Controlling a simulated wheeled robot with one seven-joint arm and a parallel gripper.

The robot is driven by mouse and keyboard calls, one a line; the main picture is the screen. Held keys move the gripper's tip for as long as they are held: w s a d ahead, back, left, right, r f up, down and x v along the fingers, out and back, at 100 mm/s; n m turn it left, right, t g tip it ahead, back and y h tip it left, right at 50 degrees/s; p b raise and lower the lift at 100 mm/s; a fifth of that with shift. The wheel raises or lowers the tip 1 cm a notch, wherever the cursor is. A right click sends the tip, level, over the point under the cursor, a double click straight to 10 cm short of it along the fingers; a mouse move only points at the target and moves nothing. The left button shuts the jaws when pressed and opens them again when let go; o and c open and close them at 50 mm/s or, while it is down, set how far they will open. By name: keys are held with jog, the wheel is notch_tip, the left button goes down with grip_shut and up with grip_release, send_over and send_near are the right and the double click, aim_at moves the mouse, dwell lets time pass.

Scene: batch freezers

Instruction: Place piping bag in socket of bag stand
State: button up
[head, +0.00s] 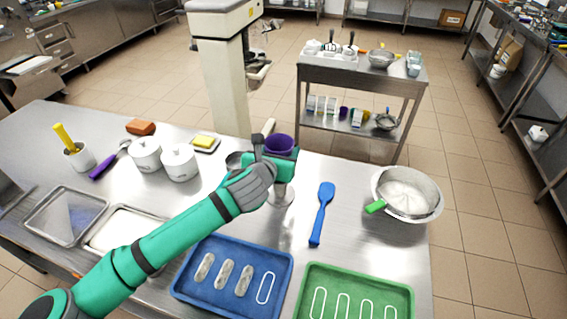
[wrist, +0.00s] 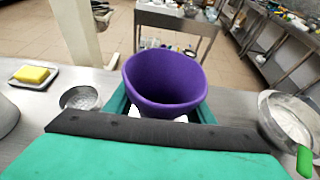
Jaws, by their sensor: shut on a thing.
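The purple piping bag (head: 280,145), an open-topped cone, is upright in my gripper (head: 268,160). The wrist view shows its wide mouth (wrist: 165,75) facing up between the green fingers (wrist: 163,108), which are shut on it. Its lower part is hidden by the gripper. What looks like the bag stand, with a round metal base (head: 282,197), stands on the table directly below the gripper. Its socket is hidden, so I cannot tell whether the bag's tip is inside it.
A blue spatula (head: 321,212) and a large metal bowl (head: 407,193) are to the right. Blue (head: 186,291) and green (head: 309,277) trays lie in front.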

jog(key=shift+f, duration=2.15)
jog(key=shift+f, duration=0.2)
jog(key=o, duration=1)
jog(key=shift+f, duration=0.1)
jog(key=shift+s+r, duration=0.1)
jog(key=shift+r, duration=0.3)
jog(key=v, duration=1.1)
jog(key=shift+s+a, duration=0.2)
jog(key=shift+s, duration=0.2)
jog(key=shift+w+d, duration=0.1)
